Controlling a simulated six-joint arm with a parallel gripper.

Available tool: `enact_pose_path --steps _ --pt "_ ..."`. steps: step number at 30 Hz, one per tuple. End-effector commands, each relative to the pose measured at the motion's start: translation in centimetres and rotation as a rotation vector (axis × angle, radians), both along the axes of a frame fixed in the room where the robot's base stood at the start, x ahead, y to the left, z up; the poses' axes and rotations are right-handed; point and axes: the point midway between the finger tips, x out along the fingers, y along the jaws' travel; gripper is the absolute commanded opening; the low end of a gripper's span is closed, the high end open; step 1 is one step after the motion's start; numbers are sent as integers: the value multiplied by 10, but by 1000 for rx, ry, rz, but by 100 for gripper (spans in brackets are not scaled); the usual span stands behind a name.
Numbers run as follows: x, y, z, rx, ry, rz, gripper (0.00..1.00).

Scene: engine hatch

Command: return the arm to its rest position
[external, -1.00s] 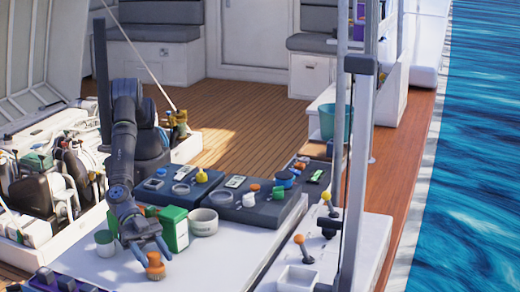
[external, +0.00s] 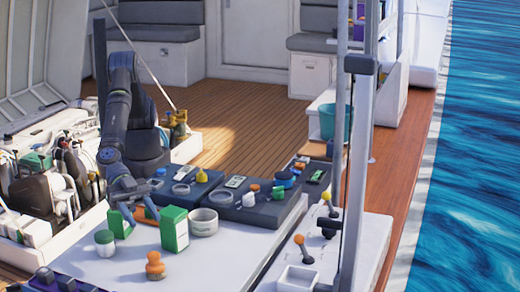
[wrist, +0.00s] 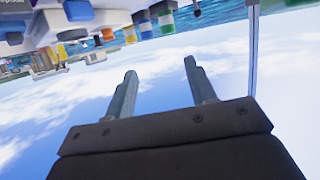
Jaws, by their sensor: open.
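My gripper (wrist: 160,82) is open and empty in the wrist view, with its two grey fingers apart and only pale sky between them. The wrist view is upside down, with tabletop items along its top edge. In the external view my arm is folded back near its base, and its hand end is partly hidden among the items at the table's left back. An orange knobbed object (external: 155,267) stands alone on the white tabletop (external: 215,262), apart from my gripper.
A green-and-white box (external: 174,230), a white bowl (external: 203,222) and a green-lidded jar (external: 104,244) stand on the table. Dark trays (external: 255,211) with small parts lie behind. The open engine hatch (external: 40,180) is at left.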

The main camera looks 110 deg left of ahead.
Motion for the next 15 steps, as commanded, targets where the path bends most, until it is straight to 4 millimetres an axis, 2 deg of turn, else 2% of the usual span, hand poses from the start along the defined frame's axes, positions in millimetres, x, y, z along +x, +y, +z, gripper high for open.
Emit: enact_pose_path --steps 10,15 --pt "0 0 -1 0 0 0 51" --pt "0 0 -17 3 1 0 51"
